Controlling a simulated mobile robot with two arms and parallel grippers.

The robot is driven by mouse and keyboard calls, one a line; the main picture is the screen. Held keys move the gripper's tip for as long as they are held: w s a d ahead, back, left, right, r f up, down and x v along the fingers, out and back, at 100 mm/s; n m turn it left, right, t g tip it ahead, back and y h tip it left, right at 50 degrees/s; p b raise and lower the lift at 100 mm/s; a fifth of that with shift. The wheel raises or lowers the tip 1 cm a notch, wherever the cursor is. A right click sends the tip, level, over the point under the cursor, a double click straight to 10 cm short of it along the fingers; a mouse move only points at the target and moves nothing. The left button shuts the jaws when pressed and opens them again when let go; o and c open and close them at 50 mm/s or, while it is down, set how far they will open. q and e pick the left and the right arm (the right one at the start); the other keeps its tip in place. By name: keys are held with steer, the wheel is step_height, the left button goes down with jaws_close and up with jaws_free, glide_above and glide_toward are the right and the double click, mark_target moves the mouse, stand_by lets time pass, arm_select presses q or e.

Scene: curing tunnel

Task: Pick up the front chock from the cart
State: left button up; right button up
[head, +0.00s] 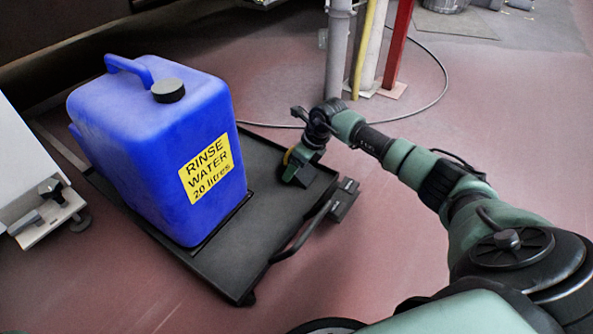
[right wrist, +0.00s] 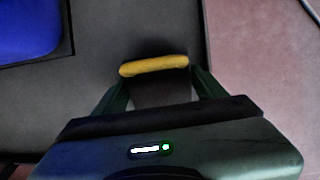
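The cart (head: 225,278) is a low black platform on the floor. My right gripper (head: 296,170) reaches down to its far right part, pointing downward. In the right wrist view a dark block with a yellow bar (right wrist: 153,68) along its top lies between the green fingers of my right gripper (right wrist: 160,92); it looks like the chock. My left gripper is out of view.
A blue rinse-water canister (head: 150,150) stands on the cart left of my gripper. A black bar handle (head: 318,222) sticks out at the cart's right edge. Upright pipes (head: 370,50) and a cable stand behind. A white unit (head: 35,170) is at left.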

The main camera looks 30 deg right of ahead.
steer(key=c, duration=1.3)
steer(key=shift+r, duration=0.1)
